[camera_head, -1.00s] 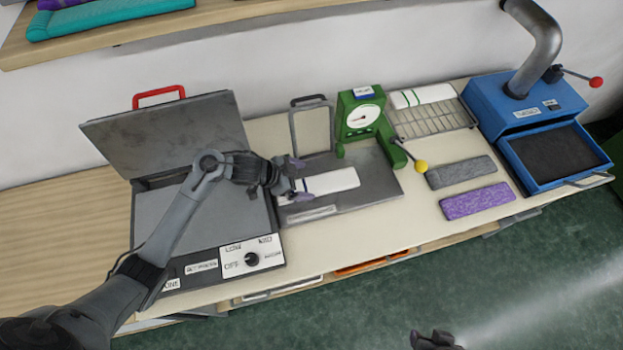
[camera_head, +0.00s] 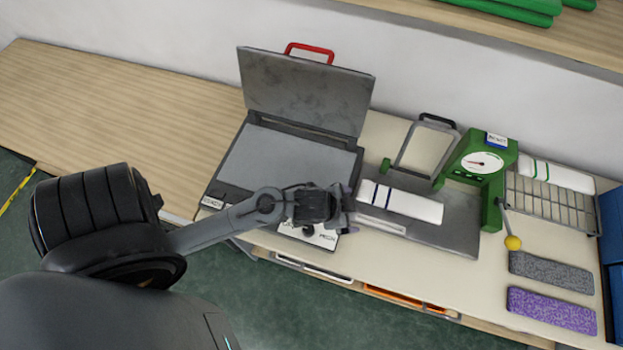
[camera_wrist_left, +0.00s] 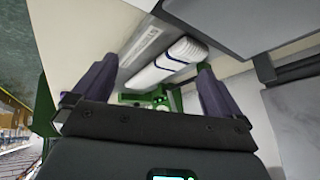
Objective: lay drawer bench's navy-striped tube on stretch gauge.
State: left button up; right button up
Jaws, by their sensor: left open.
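The white tube with navy stripes (camera_head: 400,200) lies flat on the grey plate of the stretch gauge (camera_head: 458,228). The gauge's green body with its round dial (camera_head: 480,162) stands behind the tube's right end. My left gripper (camera_head: 349,209) is open and empty, just left of the tube's striped end and apart from it. In the left wrist view, the tube (camera_wrist_left: 172,58) shows beyond and between the spread fingers (camera_wrist_left: 155,68). My right gripper is out of view.
The open press (camera_head: 290,165) with its raised lid is close to my left gripper. A wire rack (camera_head: 553,205) holding a green-striped white tube, a yellow-knobbed lever (camera_head: 512,242), and grey (camera_head: 552,272) and purple (camera_head: 552,310) pieces lie to the right. Bare bench is at far left.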

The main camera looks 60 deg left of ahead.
pick_arm(q)
jog(key=s+n+g, duration=0.1)
jog(key=s, duration=0.2)
jog(key=s+n+g, duration=0.1)
jog(key=s, duration=0.3)
jog(key=s+r+n+g, duration=0.1)
jog(key=s, duration=0.3)
jog(key=shift+s+a+r, duration=0.1)
jog(key=shift+s+a, duration=0.05)
notch_tip(320, 180, up, 22)
jog(key=p, duration=2.2)
